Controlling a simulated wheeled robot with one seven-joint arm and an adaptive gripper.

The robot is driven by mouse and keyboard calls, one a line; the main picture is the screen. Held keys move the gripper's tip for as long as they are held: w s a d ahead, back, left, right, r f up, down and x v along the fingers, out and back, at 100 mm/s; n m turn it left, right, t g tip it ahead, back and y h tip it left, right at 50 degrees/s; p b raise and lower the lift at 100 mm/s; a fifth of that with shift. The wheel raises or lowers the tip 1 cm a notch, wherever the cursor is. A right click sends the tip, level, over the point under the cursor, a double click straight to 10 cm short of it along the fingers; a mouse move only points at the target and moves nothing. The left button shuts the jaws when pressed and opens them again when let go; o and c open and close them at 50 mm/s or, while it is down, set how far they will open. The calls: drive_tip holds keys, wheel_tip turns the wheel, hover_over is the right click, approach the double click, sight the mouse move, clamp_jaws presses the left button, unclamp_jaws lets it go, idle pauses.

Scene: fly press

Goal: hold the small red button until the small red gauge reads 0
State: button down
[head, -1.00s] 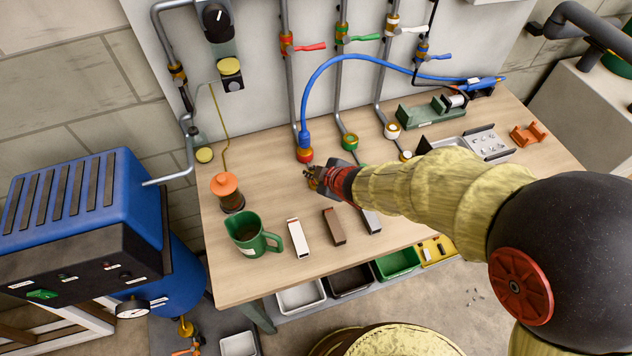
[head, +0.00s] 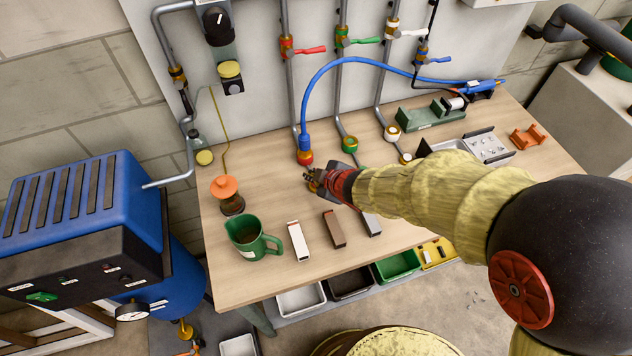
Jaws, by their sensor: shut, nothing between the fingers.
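My gripper (head: 312,181) is shut and empty above the wooden bench, close to the red-banded end of the blue hose (head: 304,140). A blue machine (head: 85,215) stands at the left, away from my gripper. Its dark front panel (head: 70,280) carries a green switch (head: 42,297) and several small controls, with a small reddish spot (head: 108,267) that may be a button. A round white-faced gauge (head: 132,310) sits below the panel; its reading is too small to tell. I cannot make out a gauge that is clearly red.
A green mug (head: 246,234), an orange-topped jar (head: 228,195) and several small blocks stand on the bench (head: 270,205). Pipes with coloured valve handles line the back wall. Bins sit under the bench's front edge. Floor shows in front.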

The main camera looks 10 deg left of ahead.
drive_tip(key=shift+f, duration=0.15)
drive_tip(key=shift+f+b, duration=0.25)
drive_tip(key=shift+b, duration=0.1)
drive_tip(key=shift+f+b, duration=0.4)
drive_tip(key=shift+f, duration=0.1)
idle(7.0)
